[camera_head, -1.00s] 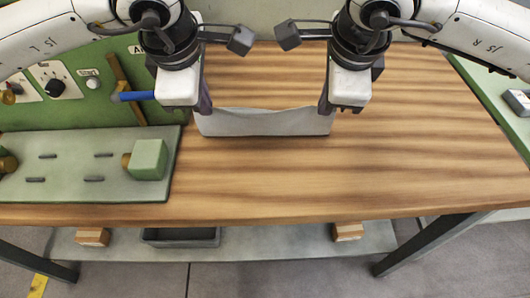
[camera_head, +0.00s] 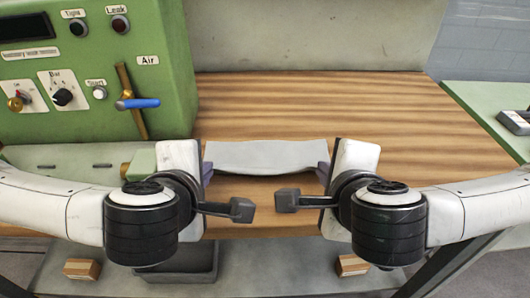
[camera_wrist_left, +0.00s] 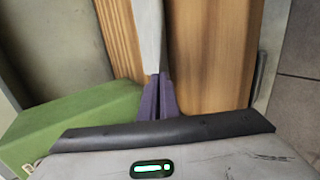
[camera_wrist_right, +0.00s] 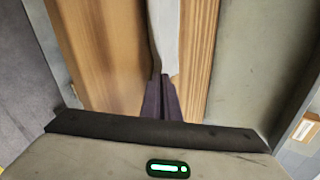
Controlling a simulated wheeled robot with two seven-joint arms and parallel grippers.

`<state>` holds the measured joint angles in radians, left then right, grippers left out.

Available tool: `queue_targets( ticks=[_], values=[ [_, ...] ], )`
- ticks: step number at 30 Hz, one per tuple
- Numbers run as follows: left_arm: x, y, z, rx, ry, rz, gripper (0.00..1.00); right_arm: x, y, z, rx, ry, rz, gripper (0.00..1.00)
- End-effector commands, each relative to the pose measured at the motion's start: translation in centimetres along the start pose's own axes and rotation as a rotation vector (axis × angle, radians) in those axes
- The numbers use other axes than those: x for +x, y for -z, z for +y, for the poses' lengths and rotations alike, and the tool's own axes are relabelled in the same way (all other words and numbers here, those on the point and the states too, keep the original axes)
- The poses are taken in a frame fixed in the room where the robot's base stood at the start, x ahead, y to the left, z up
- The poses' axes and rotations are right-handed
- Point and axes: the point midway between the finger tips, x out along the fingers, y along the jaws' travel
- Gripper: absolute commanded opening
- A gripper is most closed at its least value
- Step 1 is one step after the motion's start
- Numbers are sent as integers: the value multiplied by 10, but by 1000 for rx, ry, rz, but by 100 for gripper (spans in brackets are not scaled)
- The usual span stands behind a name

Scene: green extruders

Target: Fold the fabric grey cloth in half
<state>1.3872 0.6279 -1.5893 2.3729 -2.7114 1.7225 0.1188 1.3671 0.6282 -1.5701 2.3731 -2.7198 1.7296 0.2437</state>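In the left wrist view, the cloth (camera_wrist_left: 148,35) runs away from the closed purple fingers (camera_wrist_left: 158,95). The right wrist view shows the cloth (camera_wrist_right: 164,30) between the closed fingers (camera_wrist_right: 162,97) in the same way. I cannot tell how much of the cloth touches the table.
The wooden table (camera_head: 410,120) is clear to the right and behind the cloth. A green control panel (camera_head: 90,75) with a blue-handled valve (camera_head: 137,103) stands at the left. A green block (camera_head: 140,165) is close to my left gripper. A grey wall (camera_head: 310,35) rises behind.

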Motion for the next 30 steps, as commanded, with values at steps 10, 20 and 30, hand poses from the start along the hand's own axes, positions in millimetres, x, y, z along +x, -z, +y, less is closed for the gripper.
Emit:
queue_targets(
  ticks=[10,20,30],
  values=[
    [0,0,0,0,1,0,32,0,0,0,-1,-1,0,32],
    [0,0,1,0,1,0,34,0,0,0,-1,-2,0,34],
    [-38,-2,28,0,-2,-3,34,-38,-6,-27,-1,1,-4,34]
  ],
)
